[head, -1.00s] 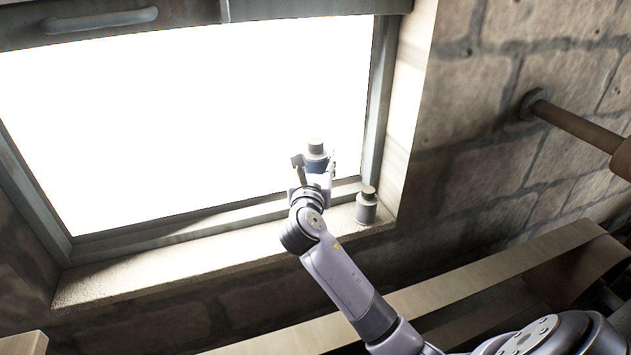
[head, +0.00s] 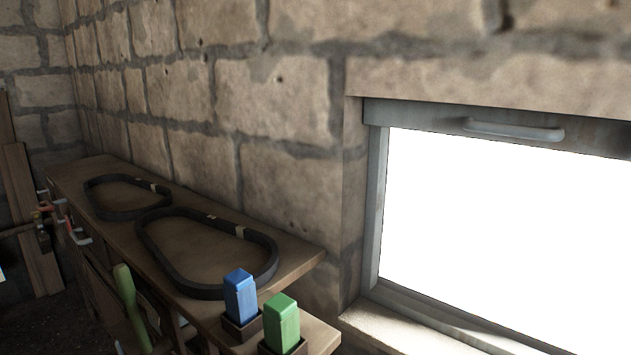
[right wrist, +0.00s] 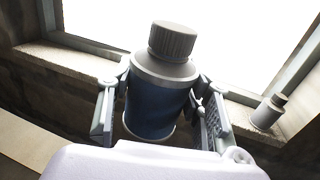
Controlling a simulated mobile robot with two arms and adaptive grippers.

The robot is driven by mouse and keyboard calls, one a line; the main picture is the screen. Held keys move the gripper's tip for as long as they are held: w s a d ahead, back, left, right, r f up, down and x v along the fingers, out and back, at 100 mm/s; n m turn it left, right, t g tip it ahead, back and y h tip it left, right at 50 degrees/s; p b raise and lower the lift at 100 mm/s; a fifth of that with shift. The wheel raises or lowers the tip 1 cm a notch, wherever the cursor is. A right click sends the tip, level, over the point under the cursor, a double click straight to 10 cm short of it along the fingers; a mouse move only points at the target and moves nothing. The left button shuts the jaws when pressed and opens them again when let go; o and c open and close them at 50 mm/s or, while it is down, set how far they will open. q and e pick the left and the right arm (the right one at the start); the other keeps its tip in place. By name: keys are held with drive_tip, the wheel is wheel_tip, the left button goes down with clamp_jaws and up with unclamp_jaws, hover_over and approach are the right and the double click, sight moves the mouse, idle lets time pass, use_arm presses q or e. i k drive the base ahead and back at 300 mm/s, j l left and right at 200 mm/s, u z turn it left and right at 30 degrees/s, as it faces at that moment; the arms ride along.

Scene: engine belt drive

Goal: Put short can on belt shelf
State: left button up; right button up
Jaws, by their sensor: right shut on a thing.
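In the right wrist view my right gripper (right wrist: 155,112) is shut on a can (right wrist: 155,95) with a blue body, grey shoulder and ribbed grey cap. The can stands roughly upright between the fingers, its cap tilted slightly right in the picture. In the head view the belt shelf (head: 292,255) is a wooden board along the stone wall at left. Two black belt loops (head: 213,291) lie on it. Neither gripper nor the held can shows in the head view. My left gripper is in neither current view.
Another capped can (right wrist: 267,113) stands on the windowsill (right wrist: 70,62). A blue block (head: 240,297) and a green block (head: 282,325) stand in small holders at the shelf's near end. A green handle (head: 130,305) rises in front of the shelf. Bare board shows inside the belt loops.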

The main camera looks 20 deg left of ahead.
sight(80, 171)
drive_tip(key=k+u, duration=0.35)
drive_tip(key=k+j+u, duration=0.1)
drive_tip(key=u, duration=0.3)
drive_tip(key=j+u, duration=0.1)
drive_tip(key=u, duration=0.85)
drive_tip(key=i+j+u, duration=0.1)
drive_tip(key=u, duration=0.35)
drive_tip(key=i+u, duration=0.1)
drive_tip(key=u, duration=0.4)
drive_tip(key=i, duration=1.8)
drive_tip(key=i+l, duration=0.1)
drive_tip(key=i, duration=0.55)
drive_tip(key=i+u, duration=0.1)
drive_tip(key=i, duration=0.5)
drive_tip(key=i+l, duration=0.2)
drive_tip(key=i, duration=0.45)
